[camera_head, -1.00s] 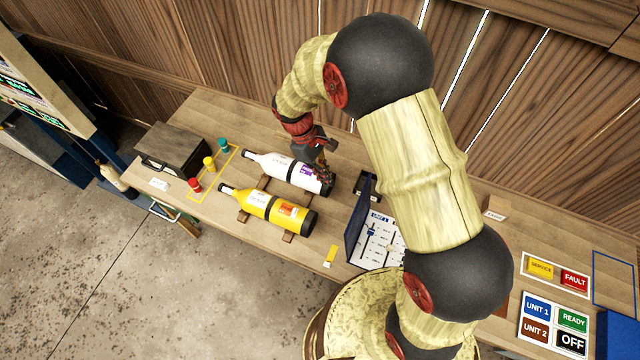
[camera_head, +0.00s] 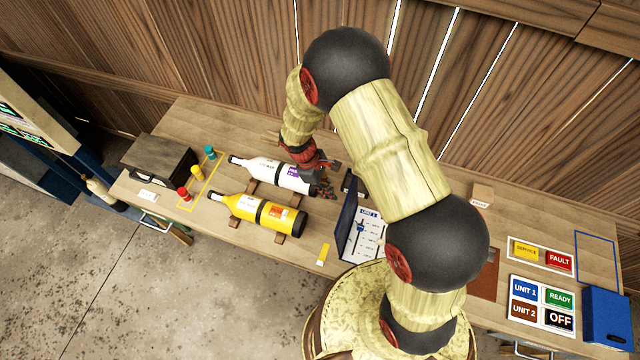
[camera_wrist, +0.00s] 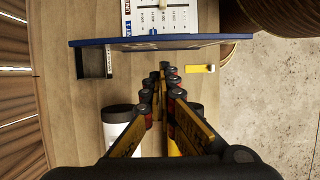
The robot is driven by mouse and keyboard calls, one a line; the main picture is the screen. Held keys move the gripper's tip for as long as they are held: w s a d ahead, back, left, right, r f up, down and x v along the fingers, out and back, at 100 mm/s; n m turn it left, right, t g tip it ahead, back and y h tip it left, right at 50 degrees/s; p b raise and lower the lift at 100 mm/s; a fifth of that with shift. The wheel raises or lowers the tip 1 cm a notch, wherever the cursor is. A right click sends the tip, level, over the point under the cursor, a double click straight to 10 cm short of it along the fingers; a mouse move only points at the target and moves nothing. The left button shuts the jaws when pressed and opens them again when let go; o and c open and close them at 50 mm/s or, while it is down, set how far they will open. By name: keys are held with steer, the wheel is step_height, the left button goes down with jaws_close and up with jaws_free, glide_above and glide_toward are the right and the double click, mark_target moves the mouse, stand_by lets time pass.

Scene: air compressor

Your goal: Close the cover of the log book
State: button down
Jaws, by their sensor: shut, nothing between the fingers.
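The log book lies open on the bench, its white UNIT 1 page (camera_head: 366,240) facing up. Its blue cover (camera_head: 346,222) stands roughly upright along the page's left side. In the wrist view the cover (camera_wrist: 140,42) is seen nearly edge-on as a blue strip, with the page (camera_wrist: 160,17) beyond it. My gripper (camera_head: 328,189) is shut and empty, on the cover's outer side near the end of the white bottle. In the wrist view my fingertips (camera_wrist: 165,72) point towards the cover, with a small apparent gap. My arm hides part of the page.
A white bottle (camera_head: 270,171) and a yellow bottle (camera_head: 255,212) lie on wooden rests left of the cover. A dark open box (camera_wrist: 92,63) sits close behind the cover. A yellow tag (camera_head: 323,254) lies near the bench's front edge. Signs (camera_head: 541,305) are at right.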

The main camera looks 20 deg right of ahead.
steer(key=shift+s+d+r, duration=0.15)
steer(key=shift+s+d, duration=0.4)
steer(key=shift+d, duration=0.15)
steer(key=shift+d, duration=0.1)
